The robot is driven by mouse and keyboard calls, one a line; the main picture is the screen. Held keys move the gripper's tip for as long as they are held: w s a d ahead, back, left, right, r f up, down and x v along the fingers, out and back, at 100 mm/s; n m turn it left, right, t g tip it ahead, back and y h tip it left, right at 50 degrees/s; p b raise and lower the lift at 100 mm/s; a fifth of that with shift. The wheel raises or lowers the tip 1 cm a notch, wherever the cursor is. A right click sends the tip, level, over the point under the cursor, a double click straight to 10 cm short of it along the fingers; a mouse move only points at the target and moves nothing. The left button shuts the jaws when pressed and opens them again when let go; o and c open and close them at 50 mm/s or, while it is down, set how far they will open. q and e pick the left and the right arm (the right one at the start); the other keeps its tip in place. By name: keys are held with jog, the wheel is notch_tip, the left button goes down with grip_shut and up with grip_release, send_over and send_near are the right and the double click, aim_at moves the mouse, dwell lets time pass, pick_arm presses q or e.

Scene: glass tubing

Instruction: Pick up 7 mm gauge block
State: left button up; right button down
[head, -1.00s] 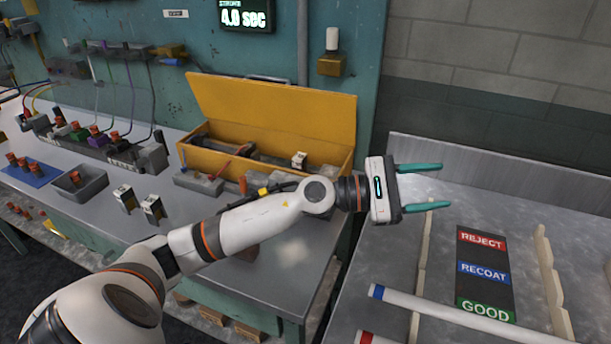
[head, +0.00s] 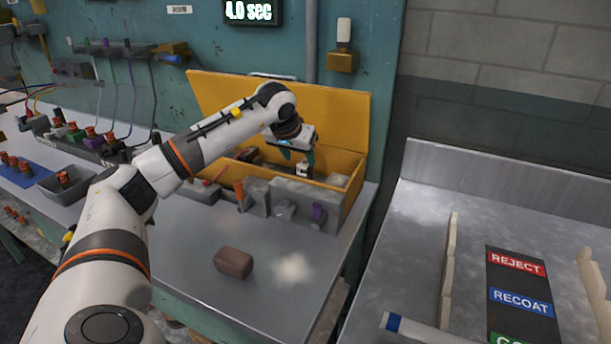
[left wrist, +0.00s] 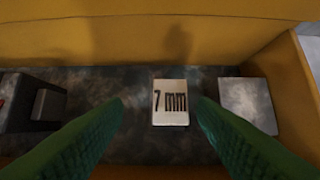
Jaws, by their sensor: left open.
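The gauge block (left wrist: 171,103) is a small pale block marked "7 mm" and sits inside the yellow box. In the left wrist view it lies between my two green fingertips, closer to the right one. In the head view the block (head: 303,170) shows as a small light and dark shape under my left gripper (head: 297,157). My left gripper is open, points down into the box and holds nothing. It also shows in the left wrist view (left wrist: 160,105). I cannot tell from these views whether a finger touches the block. My right gripper is not in view.
The yellow box (head: 345,108) has its lid raised at the back. Grey fixtures (head: 290,198) stand along its front. A grey block (left wrist: 248,104) lies right of the gauge block. A brown block (head: 234,263) lies on the metal bench. A steel tray with a REJECT label (head: 517,263) is at right.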

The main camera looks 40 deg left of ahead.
aim_at(304, 162)
pick_arm(q)
jog(key=shift+d+x, duration=0.25)
jog(key=shift+x, duration=1.3)
jog(key=shift+d+x, duration=0.2)
jog(key=shift+x, duration=1.4)
jog(key=shift+c, duration=0.5)
grip_shut()
jog(key=shift+r+p, duration=0.15)
jog(key=shift+p, duration=0.15)
